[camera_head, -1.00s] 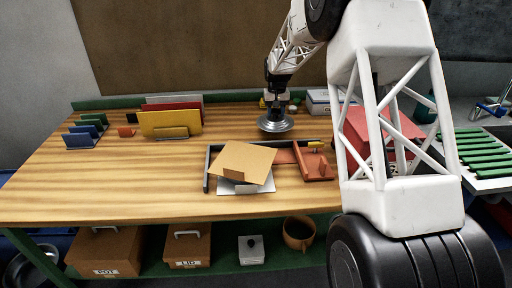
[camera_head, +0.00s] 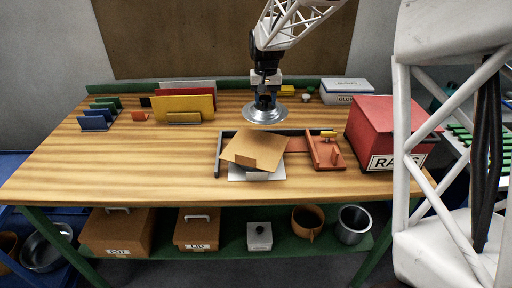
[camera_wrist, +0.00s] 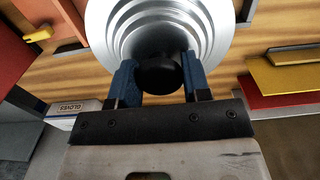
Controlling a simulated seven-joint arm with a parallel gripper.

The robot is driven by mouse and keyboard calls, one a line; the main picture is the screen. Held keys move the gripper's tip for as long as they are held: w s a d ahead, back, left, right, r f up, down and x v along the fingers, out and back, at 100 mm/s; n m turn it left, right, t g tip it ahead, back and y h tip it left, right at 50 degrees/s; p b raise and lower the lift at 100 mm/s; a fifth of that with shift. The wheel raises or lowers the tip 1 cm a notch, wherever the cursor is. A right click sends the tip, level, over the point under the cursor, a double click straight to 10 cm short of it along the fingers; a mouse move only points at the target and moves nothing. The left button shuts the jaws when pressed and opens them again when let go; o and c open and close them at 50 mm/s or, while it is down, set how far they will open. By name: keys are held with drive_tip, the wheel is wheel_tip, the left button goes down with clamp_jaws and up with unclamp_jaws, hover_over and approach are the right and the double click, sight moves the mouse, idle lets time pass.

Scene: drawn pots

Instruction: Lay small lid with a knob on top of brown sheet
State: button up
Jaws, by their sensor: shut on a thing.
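The small lid (camera_head: 265,113) is a round silver disc with stepped rings and a black knob. My gripper (camera_head: 266,96) points down and is shut on the knob (camera_wrist: 158,76), with a blue finger on each side. The lid is level, behind the brown sheet; its height over the table is hard to tell. In the wrist view the lid (camera_wrist: 160,14) is cut off by the top edge. The brown sheet (camera_head: 252,146) lies slightly askew over a pale sheet (camera_head: 240,176) and a grey-edged holder, with a notch on its front edge. Nothing lies on its top.
A red box (camera_head: 380,128) labelled RAGS and an orange tray (camera_head: 323,152) stand right of the sheet. Upright coloured panels (camera_head: 184,108) stand left. A gloves box (camera_head: 346,92) is at the back. The left front of the table is clear.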

drive_tip(key=s+a+r, duration=0.2)
drive_tip(key=s+a, duration=0.1)
drive_tip(key=s, duration=0.5)
drive_tip(key=shift+a+r, duration=0.15)
drive_tip(key=shift+r, duration=0.2)
wheel_tip(320, 180, down, 6)
drive_tip(key=shift+f, duration=0.15)
idle(0.4)
drive_tip(key=shift+f, duration=1.85)
drive_tip(key=shift+f, duration=0.1)
drive_tip(key=o, duration=1)
drive_tip(key=shift+c, duration=0.2)
